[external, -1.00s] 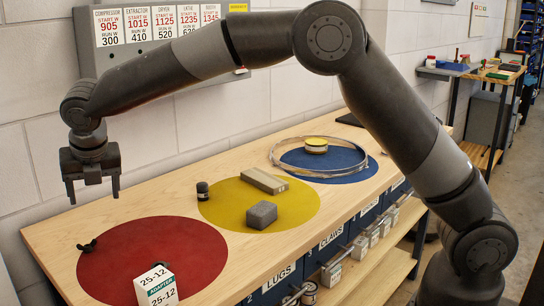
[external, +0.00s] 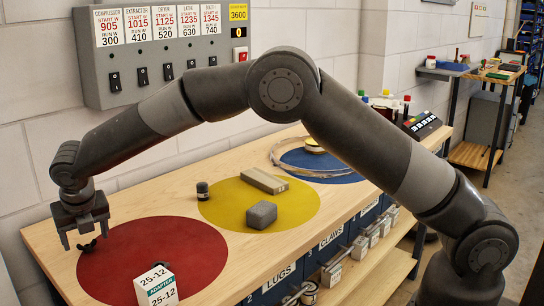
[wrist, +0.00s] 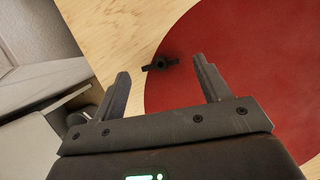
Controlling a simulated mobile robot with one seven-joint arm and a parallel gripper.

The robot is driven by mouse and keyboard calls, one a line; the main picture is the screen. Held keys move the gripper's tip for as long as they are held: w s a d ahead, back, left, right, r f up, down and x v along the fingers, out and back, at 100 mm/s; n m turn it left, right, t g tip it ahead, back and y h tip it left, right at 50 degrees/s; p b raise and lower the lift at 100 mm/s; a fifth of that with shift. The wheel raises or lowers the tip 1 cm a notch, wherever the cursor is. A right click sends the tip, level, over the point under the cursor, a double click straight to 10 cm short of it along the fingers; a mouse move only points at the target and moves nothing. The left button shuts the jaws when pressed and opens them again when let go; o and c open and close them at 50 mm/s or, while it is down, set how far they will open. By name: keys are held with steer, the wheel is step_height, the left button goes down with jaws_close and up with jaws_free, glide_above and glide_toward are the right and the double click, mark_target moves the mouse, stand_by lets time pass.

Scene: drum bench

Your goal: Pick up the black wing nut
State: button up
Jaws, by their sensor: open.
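The black wing nut (external: 87,245) lies at the left edge of the red circle (external: 140,250) on the wooden bench, partly hidden by my gripper in the external view. In the wrist view the wing nut (wrist: 160,64) lies flat, its wings spread left and right, across the border of bare wood and red. My gripper (external: 85,240) is open and points down just above the bench around the wing nut's place. In the wrist view my gripper's fingers (wrist: 163,80) are apart and empty, with the wing nut between and beyond their tips.
A white adapter box (external: 156,287) stands at the front of the red circle. A small black cylinder (external: 202,190), a grey block (external: 261,215) and a beige bar (external: 264,181) are at the yellow circle. A switch panel (external: 170,50) is on the wall behind.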

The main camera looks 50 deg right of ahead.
steer(key=shift+x, duration=1.1)
steer(key=shift+c, duration=0.6)
steer(key=c, duration=0.9)
steer(key=shift+r, duration=0.1)
steer(key=shift+c, duration=0.2)
